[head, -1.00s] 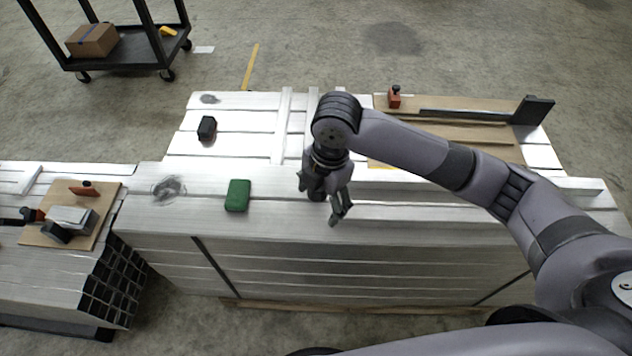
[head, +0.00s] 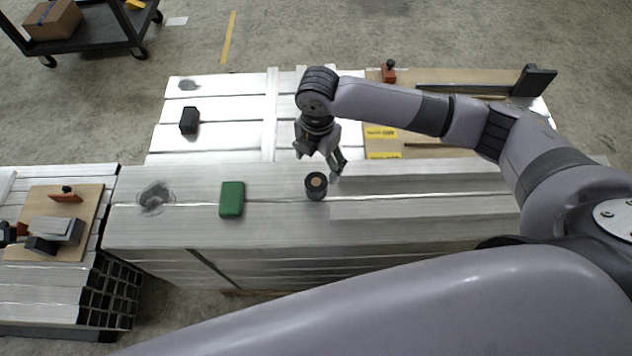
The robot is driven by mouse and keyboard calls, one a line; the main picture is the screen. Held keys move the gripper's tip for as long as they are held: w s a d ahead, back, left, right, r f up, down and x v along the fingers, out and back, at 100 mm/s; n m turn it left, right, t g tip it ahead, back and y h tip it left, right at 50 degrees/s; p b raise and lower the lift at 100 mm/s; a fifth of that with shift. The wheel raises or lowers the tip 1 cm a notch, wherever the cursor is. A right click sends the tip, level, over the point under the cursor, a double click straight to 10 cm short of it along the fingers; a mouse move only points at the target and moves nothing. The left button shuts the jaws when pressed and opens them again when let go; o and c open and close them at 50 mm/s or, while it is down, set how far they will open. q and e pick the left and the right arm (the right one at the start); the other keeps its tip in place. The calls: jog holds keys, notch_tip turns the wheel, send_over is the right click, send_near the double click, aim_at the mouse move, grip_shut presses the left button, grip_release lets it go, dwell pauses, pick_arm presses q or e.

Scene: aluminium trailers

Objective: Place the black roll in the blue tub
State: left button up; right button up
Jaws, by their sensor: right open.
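The black roll (head: 316,186) stands on the near aluminium stack, its round top with a tan centre facing up. My right gripper (head: 320,161) is open and empty, just behind and above the roll, its fingers pointing down. It appears apart from the roll, though the exact gap is hard to judge. My left gripper is not in view. No blue tub shows in this view.
A green box (head: 232,199) lies left of the roll on the same aluminium stack (head: 270,228). A black block (head: 189,120) sits farther back. Wooden boards with a red clamp (head: 388,71) lie at the back right. A dark cart (head: 100,30) stands at the upper left.

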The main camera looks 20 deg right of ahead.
aim_at(317, 181)
notch_tip(317, 181, down, 3)
jog(key=shift+w+f, duration=0.1)
jog(key=shift+w, duration=0.05)
jog(key=shift+f+p, duration=0.4)
jog(key=shift+f, duration=0.45)
notch_tip(317, 181, down, 4)
jog(key=shift+a+r+p, duration=0.15)
jog(key=shift+p, duration=0.4)
jog(key=shift+f, duration=0.5)
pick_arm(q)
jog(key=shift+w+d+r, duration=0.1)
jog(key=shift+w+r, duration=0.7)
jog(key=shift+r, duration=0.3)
pick_arm(e)
jog(key=shift+c, duration=0.6)
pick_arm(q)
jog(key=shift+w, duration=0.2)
pick_arm(e)
jog(key=c, duration=1.3)
jog(key=shift+r, duration=0.1)
